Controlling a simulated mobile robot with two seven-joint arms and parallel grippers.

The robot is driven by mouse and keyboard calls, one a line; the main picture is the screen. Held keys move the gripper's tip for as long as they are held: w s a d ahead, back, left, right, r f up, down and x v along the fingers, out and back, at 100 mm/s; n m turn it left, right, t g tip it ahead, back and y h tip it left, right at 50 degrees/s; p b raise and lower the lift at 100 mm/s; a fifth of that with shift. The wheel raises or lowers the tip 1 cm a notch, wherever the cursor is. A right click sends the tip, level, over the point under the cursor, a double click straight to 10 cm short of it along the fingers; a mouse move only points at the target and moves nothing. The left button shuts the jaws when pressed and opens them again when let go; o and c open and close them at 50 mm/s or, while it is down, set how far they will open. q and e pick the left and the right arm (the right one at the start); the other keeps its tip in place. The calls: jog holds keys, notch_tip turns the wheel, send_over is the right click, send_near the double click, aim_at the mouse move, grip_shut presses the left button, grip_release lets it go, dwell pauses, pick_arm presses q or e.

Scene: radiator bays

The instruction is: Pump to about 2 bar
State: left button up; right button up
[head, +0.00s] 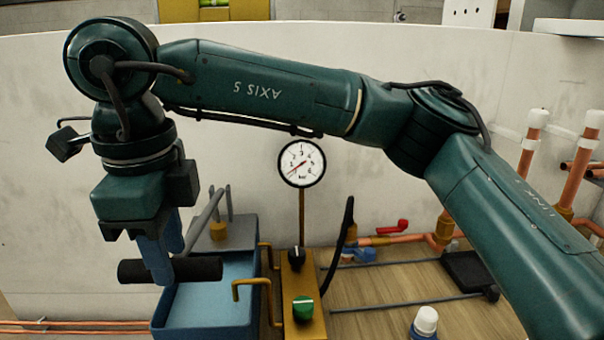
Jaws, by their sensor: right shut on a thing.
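My right arm reaches across from the right. Its gripper (163,268), with blue fingers, is shut on the black grip (202,270) of the pump handle. The grip lies about level over the left edge of the blue pump tank (205,320). A grey lever rod (204,221) runs behind the gripper, partly hidden. The round white gauge (302,163) stands on a brass stem; its red needle points to the lower left, and the figures are too small to read surely. A brass block (304,275) carries a black knob (296,255) and a green knob (303,308). My left gripper is out of view.
A black hose (339,255) rises beside the brass block. Copper pipes with white caps (537,118) stand at the right, and a red valve lever (391,226) sits mid-right. A white-capped bottle (426,320) is at the front. A pale wall (240,130) closes the back.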

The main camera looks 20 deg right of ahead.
notch_tip(320, 180, down, 2)
jog(key=shift+d+f+t+b, duration=0.1)
jog(key=shift+t+b, duration=0.3)
jog(key=shift+b, duration=0.4)
jog(key=shift+f+b, duration=0.3)
jog(key=shift+b, duration=0.1)
jog(key=shift+s+f+h+b, duration=0.15)
jog(key=shift+f+h+b, duration=0.15)
jog(key=shift+f+b, duration=0.3)
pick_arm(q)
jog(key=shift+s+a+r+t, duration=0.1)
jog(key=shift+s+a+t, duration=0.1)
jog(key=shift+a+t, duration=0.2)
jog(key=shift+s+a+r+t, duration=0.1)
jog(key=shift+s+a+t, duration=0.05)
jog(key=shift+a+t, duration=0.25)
pick_arm(e)
jog(key=shift+r+t, duration=0.1)
jog(key=shift+t, duration=0.2)
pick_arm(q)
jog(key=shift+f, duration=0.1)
